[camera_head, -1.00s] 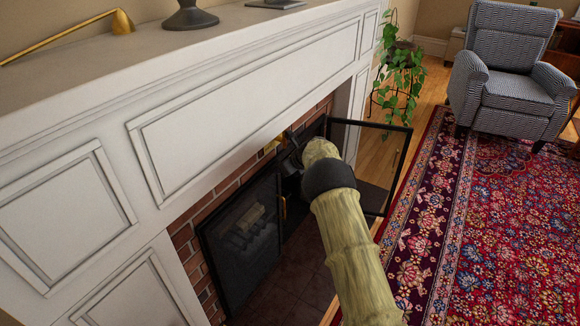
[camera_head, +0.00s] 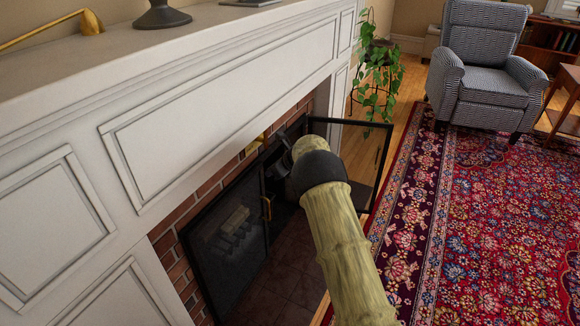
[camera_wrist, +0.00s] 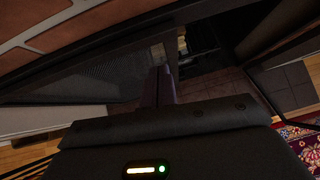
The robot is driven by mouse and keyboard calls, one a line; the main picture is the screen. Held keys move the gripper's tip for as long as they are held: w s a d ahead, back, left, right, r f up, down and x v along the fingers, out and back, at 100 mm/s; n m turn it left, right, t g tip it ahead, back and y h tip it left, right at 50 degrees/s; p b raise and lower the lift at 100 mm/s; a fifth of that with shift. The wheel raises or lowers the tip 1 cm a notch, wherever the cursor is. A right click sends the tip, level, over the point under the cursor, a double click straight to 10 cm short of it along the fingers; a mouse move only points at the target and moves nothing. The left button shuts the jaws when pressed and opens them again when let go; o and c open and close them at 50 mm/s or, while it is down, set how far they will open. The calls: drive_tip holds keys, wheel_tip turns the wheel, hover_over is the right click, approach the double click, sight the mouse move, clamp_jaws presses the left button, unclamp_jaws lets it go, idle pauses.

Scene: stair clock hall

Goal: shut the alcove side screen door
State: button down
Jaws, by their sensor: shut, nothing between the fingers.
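The fireplace screen has two dark-framed doors. The far one, on the plant side (camera_head: 383,165), stands swung out over the hearth, well open. The near door (camera_head: 225,235) with a brass handle lies across the firebox opening and looks shut. My arm reaches to the fireplace between them. My gripper (camera_wrist: 158,88) is shut and empty in the wrist view, pointing into the dark screen area. In the head view my own wrist mostly hides it, near the inner side of the open door. Contact with the door cannot be told.
A white mantel (camera_head: 220,85) with a brass item and dark base on top runs above the brick surround. The tiled hearth (camera_head: 285,270) lies below. A potted plant (camera_head: 378,75), an armchair (camera_head: 485,70) and a red rug (camera_head: 480,220) are beyond.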

drive_tip(key=p+v, duration=0.2)
drive_tip(key=v, duration=0.8)
drive_tip(key=shift+d+p, duration=0.4)
drive_tip(key=shift+w+d+f, duration=0.1)
drive_tip(key=s+d+r+m+t+h, duration=0.1)
drive_tip(key=d+r+m+t, duration=0.2)
drive_tip(key=m, duration=0.4)
drive_tip(key=d+r+m+t+h, duration=0.1)
drive_tip(key=d+r+m+t, duration=0.15)
drive_tip(key=r+m, duration=0.3)
drive_tip(key=s+d+m+h, duration=0.45)
drive_tip(key=s+m, duration=0.25)
drive_tip(key=m, duration=0.6)
drive_tip(key=s+f+m+g, duration=0.2)
drive_tip(key=s+m+g, duration=0.2)
drive_tip(key=s+m, duration=0.95)
drive_tip(key=s+f+m+g, duration=0.35)
drive_tip(key=s+m, duration=0.45)
drive_tip(key=s, duration=1)
wheel_tip(320, 180, up, 35)
drive_tip(key=p, duration=3.4)
drive_tip(key=shift+w+d+g+h, duration=0.15)
drive_tip(key=shift+d+g+h, duration=0.2)
drive_tip(key=shift+d+g, duration=0.1)
